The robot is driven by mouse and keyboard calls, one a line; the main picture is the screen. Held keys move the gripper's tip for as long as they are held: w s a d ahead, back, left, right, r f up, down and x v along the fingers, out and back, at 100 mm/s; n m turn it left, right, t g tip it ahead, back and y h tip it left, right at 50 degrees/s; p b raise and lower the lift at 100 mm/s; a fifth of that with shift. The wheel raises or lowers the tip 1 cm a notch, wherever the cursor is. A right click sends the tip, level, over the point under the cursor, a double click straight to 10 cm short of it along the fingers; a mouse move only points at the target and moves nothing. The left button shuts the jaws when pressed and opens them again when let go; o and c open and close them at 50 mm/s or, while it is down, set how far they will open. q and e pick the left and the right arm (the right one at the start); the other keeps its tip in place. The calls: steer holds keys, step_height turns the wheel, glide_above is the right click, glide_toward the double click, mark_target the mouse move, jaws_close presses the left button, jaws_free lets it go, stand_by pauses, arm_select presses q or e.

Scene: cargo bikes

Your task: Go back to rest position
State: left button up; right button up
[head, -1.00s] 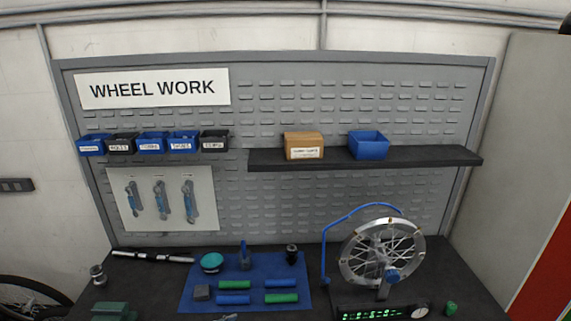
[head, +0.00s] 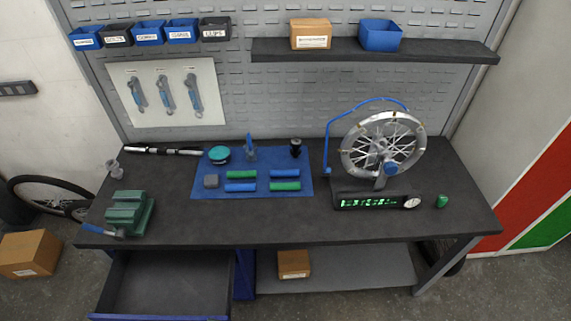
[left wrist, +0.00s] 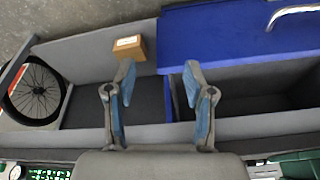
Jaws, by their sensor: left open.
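In the left wrist view my left gripper (left wrist: 163,98) is open, with its two blue-padded fingers apart and nothing between them. Below it in that view are the bench's lower shelf, a small cardboard box (left wrist: 129,47), the blue drawer unit (left wrist: 230,38) and a dark open drawer space. Neither of my grippers shows in the head view. The workbench (head: 300,222) stands in front of me, and its open drawer (head: 165,285) sits at the lower left.
On the bench are a green vise (head: 130,212), a blue mat (head: 250,180) with several tools, a wheel stand (head: 384,150) and a green-lit display (head: 370,202). A cardboard box (head: 293,264) sits on the lower shelf. The bench's front strip is mostly clear.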

arm_select(q)
steer(key=s+f+g, duration=0.1)
steer(key=s+f, duration=0.2)
steer(key=f, duration=2.2)
steer(key=s+a+f+g, duration=0.1)
steer(key=s+a+f, duration=0.2)
steer(key=s+f, duration=1.1)
steer(key=s, duration=0.3)
steer(key=shift+a+f, duration=0.2)
steer(key=shift+f, duration=0.05)
steer(key=shift+s, duration=0.1)
steer(key=shift+c, duration=1.1)
